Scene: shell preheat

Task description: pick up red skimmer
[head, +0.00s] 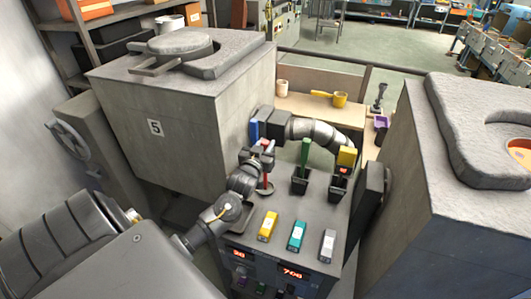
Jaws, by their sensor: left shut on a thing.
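The red skimmer (267,174) stands upright near the back left of the grey control stand. Its red handle shows just below my left gripper (264,152), and a small dark round part shows at its lower end. My left gripper is shut on the skimmer, with its arm coming in from the lower left. The fingers hide the upper part of the handle. I cannot tell if the lower end touches the stand. My right gripper is not in view.
Green-handled (304,151) and yellow-handled (346,157) tools stand in black holders right of the skimmer. Yellow, teal and grey blocks lie in front. Large grey furnaces flank the stand.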

